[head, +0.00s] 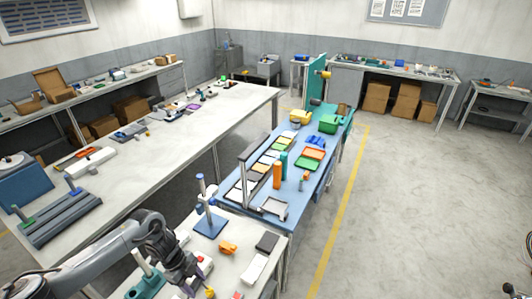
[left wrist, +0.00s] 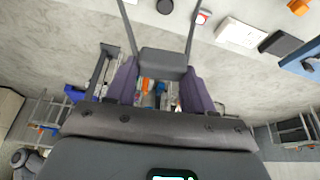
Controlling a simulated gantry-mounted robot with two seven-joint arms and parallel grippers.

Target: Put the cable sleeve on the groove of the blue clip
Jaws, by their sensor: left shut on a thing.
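My left gripper (head: 197,283) is over the near bench in the head view. In the left wrist view its purple fingers (left wrist: 160,88) are shut on a dark grey block, which I take for the cable sleeve (left wrist: 163,63). Two thin dark strands run from its ends to the top of the picture. In the head view the sleeve cannot be made out. A blue stand (head: 210,225) with a grey post and blue parts is on the same bench, beyond and right of the gripper. I cannot tell which blue part is the clip, and no groove is visible. My right gripper is not in view.
An orange part (head: 228,247), a dark box (head: 267,241) and a white box (head: 253,268) lie right of the gripper. A red-topped piece (head: 205,261) is close to it. A blue table (head: 318,183) with several parts stands beyond. The floor at right is clear.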

